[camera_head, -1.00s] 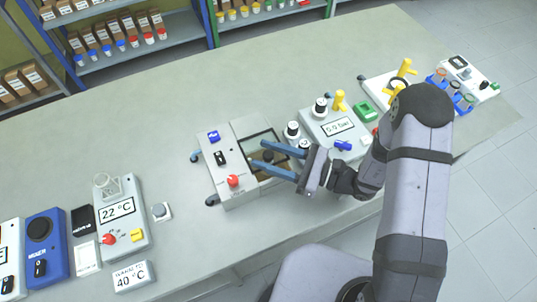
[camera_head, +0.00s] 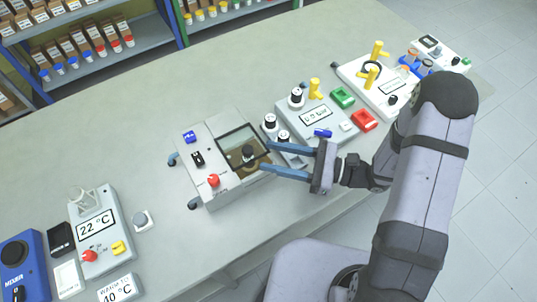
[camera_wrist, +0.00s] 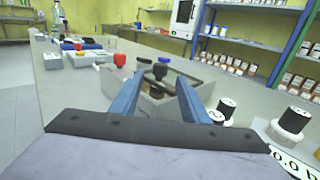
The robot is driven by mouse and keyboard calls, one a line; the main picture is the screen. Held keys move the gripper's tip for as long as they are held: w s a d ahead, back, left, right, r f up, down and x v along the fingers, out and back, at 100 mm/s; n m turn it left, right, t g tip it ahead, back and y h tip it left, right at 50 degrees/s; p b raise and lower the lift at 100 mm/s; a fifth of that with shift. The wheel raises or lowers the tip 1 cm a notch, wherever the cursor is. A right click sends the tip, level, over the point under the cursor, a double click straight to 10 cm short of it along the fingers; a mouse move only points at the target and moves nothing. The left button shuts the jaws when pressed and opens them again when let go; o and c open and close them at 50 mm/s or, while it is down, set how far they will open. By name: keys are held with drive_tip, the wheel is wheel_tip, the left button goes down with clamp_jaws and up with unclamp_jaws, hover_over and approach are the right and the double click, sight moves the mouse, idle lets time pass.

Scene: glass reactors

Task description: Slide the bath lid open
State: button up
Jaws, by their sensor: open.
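The bath (camera_head: 212,196) is a light grey box on the bench, with a blue knob, a black switch and a red knob on its left part. Its clear, dark-framed lid (camera_head: 232,141) lies over the right part and carries a dark knob (camera_head: 247,152). My gripper (camera_head: 265,156) is open, with two blue fingers pointing left at the bath's right edge. The knob lies just beyond the fingertips and looks clear of them. In the wrist view the dark lid knob (camera_wrist: 159,70) shows between the fingertips; contact cannot be told.
Right of the bath stands a pressure unit (camera_head: 318,118) with black-and-white knobs, close to my fingers. Further right is a white panel with yellow valves (camera_head: 375,75). A 22 °C device (camera_head: 97,240) stands at the left. The bench behind the bath is clear.

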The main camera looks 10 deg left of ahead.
sight(248, 149)
drive_tip(key=shift+w+b, duration=0.1)
drive_tip(key=shift+b, duration=0.2)
